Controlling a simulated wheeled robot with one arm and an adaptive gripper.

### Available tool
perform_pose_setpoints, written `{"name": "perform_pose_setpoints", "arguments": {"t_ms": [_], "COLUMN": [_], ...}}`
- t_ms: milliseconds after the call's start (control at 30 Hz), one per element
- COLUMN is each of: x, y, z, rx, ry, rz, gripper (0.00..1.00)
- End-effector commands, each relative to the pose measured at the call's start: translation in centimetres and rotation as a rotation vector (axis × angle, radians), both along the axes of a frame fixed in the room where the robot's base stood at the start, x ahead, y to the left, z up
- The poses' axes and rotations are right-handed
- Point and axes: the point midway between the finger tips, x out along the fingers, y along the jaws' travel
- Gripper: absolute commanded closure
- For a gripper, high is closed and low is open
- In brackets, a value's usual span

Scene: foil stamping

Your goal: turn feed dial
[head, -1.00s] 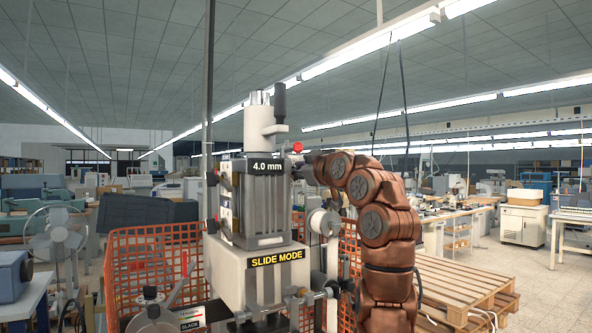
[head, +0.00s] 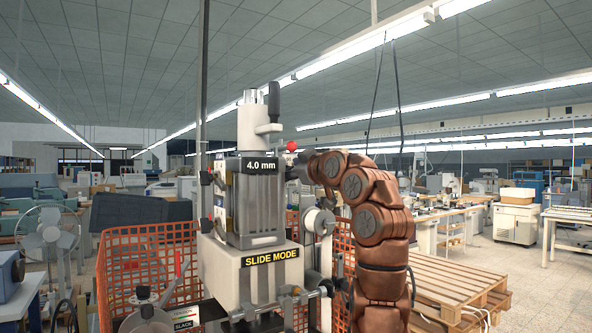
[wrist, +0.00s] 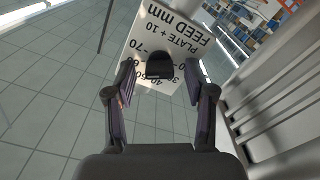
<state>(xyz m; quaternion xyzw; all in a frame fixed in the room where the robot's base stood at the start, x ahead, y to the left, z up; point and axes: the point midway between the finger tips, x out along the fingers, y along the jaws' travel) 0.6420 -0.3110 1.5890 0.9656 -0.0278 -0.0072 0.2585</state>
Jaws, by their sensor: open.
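In the wrist view the feed dial (wrist: 160,66) shows as a dark knob on a white label plate (wrist: 172,32). The plate reads "FEED mm" and "PLATE + 10" upside down, with numbers partly covered by the knob and fingers. My gripper (wrist: 160,73) is open, with one finger on each side of the knob. I cannot tell whether either finger touches it. In the head view the stamping machine (head: 262,205) shows "4.0 mm" (head: 262,166) and "SLIDE MODE" (head: 271,258). My arm reaches its right side; the dial and fingers are hidden there.
An orange mesh fence (head: 135,262) stands behind the machine. A red ball knob (head: 291,146) and a white reel (head: 318,221) are close to my arm. Wooden pallets (head: 455,285) lie at the right. A grey ribbed machine surface (wrist: 285,95) is close at the wrist view's right.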

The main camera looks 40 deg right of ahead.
Motion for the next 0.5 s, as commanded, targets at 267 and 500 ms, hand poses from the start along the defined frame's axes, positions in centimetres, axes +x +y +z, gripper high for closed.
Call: {"name": "perform_pose_setpoints", "arguments": {"t_ms": [267, 500], "x": [-2.4, -3.4], "y": [0.1, 0.4], "z": [0.2, 0.4], "rx": [-0.003, -0.005], "ry": [-0.005, -0.003], "rz": [-0.001, 0.000], "gripper": [0.46, 0.46]}}
